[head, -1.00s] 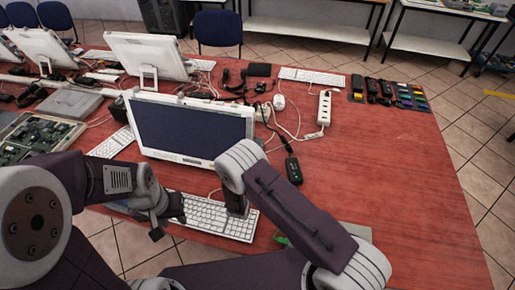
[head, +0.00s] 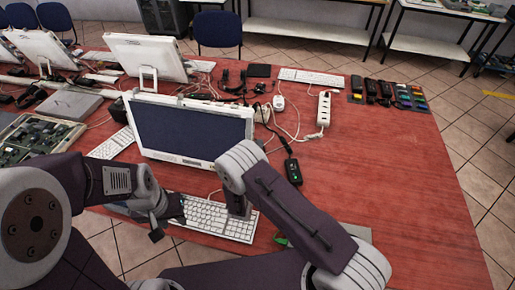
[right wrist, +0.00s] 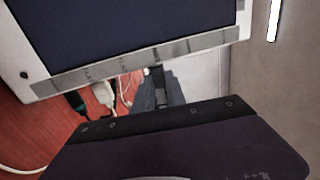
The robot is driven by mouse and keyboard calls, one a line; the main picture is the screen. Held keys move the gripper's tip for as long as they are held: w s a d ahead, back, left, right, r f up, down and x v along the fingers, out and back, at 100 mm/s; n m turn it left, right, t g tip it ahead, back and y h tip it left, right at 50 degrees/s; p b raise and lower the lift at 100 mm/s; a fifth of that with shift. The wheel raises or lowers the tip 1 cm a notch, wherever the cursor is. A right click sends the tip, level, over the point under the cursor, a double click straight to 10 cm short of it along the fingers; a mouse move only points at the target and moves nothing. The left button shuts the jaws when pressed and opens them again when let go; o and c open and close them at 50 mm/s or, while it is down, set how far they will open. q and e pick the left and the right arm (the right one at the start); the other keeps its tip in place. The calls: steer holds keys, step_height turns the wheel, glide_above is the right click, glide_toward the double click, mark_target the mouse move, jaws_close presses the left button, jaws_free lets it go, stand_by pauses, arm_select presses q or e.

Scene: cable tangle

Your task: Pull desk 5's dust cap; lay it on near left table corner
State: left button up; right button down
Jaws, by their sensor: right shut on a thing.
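Desk 5's dust cap cannot be made out for certain in either view. My right gripper (right wrist: 160,92) is under the lower edge of a white-framed monitor (right wrist: 130,60) in the right wrist view. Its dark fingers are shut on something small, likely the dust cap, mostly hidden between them. In the head view my right arm hides much of this gripper, whose dark part (head: 237,205) shows over the keyboard. My left gripper (head: 168,215) is by the keyboard's left end; its finger gap is unclear.
A white keyboard (head: 205,214) lies before the monitor (head: 192,130). A black box (head: 293,170) and a white power strip (head: 324,112) with cables lie to the right. Circuit boards (head: 35,138) lie at left. The red table (head: 400,170) is clear at right.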

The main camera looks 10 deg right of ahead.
steer(key=shift+s+d+p, duration=0.25)
steer(key=shift+s+d, duration=0.05)
steer(key=shift+d, duration=0.4)
steer(key=shift+s+d+p, duration=0.25)
steer(key=shift+s+d, duration=0.05)
steer(key=shift+d, duration=0.35)
steer(key=c, duration=2)
jaws_free()
jaws_close()
steer(key=s+d+f+m+g+p, duration=0.3)
steer(key=d+g+p, duration=0.2)
steer(key=d+g, duration=0.1)
steer(key=s+d+f+m+g+p, duration=0.3)
steer(key=s+d+f+g+p, duration=0.15)
steer(key=d+p, duration=0.2)
steer(key=s+a+r+m+g+y+p, duration=0.1)
steer(key=s+a+m+g+y+p, duration=0.4)
steer(key=s+m+g+y+p, duration=0.1)
steer(key=shift+s+y+p, duration=0.4)
steer(key=shift+s+y, duration=0.1)
steer(key=shift+s, duration=0.2)
